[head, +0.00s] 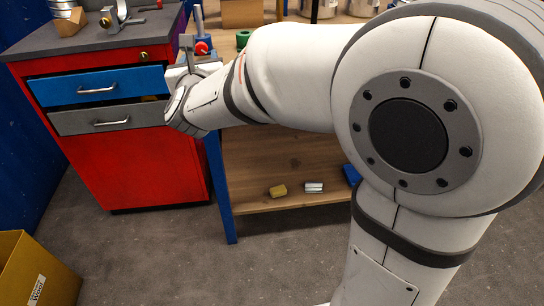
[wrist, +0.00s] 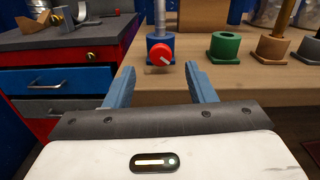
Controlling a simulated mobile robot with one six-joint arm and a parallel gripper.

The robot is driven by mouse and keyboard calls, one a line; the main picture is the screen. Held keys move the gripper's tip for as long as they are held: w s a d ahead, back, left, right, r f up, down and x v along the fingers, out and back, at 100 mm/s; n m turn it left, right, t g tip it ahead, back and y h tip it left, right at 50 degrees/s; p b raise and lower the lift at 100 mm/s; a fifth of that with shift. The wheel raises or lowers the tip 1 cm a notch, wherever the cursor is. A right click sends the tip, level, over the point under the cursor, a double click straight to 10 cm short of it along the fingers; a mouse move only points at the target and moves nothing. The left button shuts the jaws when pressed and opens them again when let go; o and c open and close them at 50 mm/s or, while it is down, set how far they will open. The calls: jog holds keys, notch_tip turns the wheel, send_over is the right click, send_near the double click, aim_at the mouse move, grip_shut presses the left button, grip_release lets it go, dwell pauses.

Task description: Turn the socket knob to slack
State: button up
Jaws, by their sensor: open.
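In the wrist view a red round knob (wrist: 160,54) with a pale pointer line sits on the front of a blue socket (wrist: 151,42), which holds an upright grey spiral duct (wrist: 159,16). The pointer slants toward the lower right. My gripper (wrist: 158,72) is open, with one blue finger on each side and nothing between them. The knob shows beyond the fingertips, roughly centred between them and apart from them. In the head view the red knob (head: 202,48) shows just beyond my gripper (head: 186,48), whose fingers are partly hidden.
A green socket (wrist: 224,45), a brown socket (wrist: 271,48) and a grey socket stand to the right on the wooden table (wrist: 240,82). A red cabinet (head: 140,165) with a blue drawer (head: 75,88) and a slightly open grey drawer (head: 75,121) stands left. Small blocks lie on the lower shelf.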

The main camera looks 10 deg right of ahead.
jog(key=s+d+f+n+g+y+p, duration=0.1)
jog(key=s+d+f+n+g, duration=0.5)
jog(key=n, duration=0.8)
jog(key=s+d+f+n+g+y+p, duration=0.1)
jog(key=s+d+f+n+g+p, duration=0.1)
jog(key=s+d+f+n+g, duration=0.4)
jog(key=shift+s+d+f+n+g, duration=0.45)
jog(key=shift+s+f+n, duration=1)
jog(key=shift+s+n, duration=2.65)
jog(key=shift+w+n, duration=0.7)
jog(key=shift+c, duration=0.2)
